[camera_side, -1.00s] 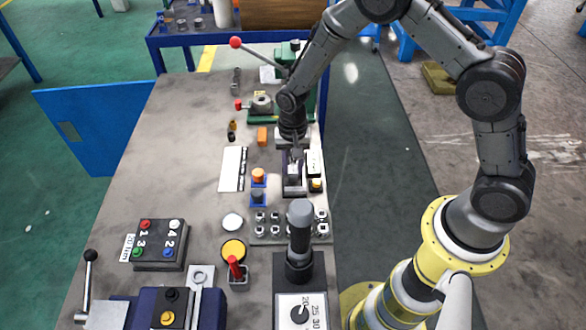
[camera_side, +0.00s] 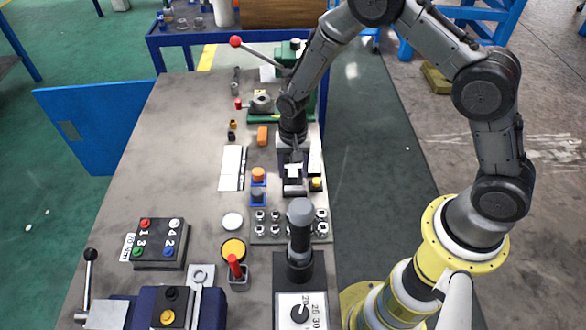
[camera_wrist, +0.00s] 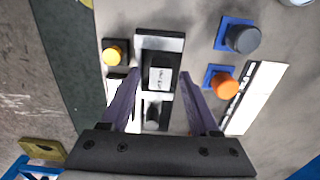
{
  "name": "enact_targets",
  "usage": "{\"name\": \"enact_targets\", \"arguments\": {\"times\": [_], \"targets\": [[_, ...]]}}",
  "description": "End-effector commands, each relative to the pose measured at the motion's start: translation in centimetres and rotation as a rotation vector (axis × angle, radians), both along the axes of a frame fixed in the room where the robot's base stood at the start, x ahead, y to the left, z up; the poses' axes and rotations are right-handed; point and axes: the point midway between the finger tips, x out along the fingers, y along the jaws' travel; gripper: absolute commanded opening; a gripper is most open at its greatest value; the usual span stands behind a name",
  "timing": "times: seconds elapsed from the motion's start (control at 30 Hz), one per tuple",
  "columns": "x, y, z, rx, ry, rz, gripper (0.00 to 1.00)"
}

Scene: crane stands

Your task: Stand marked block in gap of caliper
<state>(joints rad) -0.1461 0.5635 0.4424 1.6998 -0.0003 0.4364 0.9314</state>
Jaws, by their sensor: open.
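The marked block (camera_wrist: 160,78) shows its pale lettered face in the wrist view, within the dark middle of the caliper (camera_wrist: 160,40). In the side view the block (camera_side: 293,170) is a small white patch over the dark caliper (camera_side: 295,190). I cannot tell how deep it sits or whether it touches both sides. My gripper (camera_wrist: 161,88) is open, its two purple fingers apart on either side of the block, with visible space between. In the side view my gripper (camera_side: 294,157) is just above and behind the block.
A yellow button (camera_wrist: 112,54) is left of the caliper in the wrist view. An orange knob (camera_wrist: 224,85) and a grey knob (camera_wrist: 242,38) on blue bases are to its right, beside a white plate (camera_wrist: 256,95).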

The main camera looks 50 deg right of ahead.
Motion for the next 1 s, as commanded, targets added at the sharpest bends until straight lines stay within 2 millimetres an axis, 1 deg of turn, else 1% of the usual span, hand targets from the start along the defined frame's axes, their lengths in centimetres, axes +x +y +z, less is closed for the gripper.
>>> {"name": "enact_targets", "arguments": {"times": [0.17, 0.4, 0.5, 0.6, 0.73, 1.0], "targets": [[0.1, 0.0, 2.1, 0.001, -0.005, 0.0, 0.62], [0.1, 0.0, 7.1, 0.001, -0.006, 0.0, 0.62], [0.1, 0.0, 9.0, 0.001, -0.005, 0.0, 0.62], [0.1, 0.0, 10.4, 0.001, -0.004, 0.0, 0.62], [0.1, 0.0, 11.7, 0.0, -0.003, 0.0, 0.62], [-0.1, -0.1, 12.6, 0.001, -0.006, 0.005, 0.62]]}}
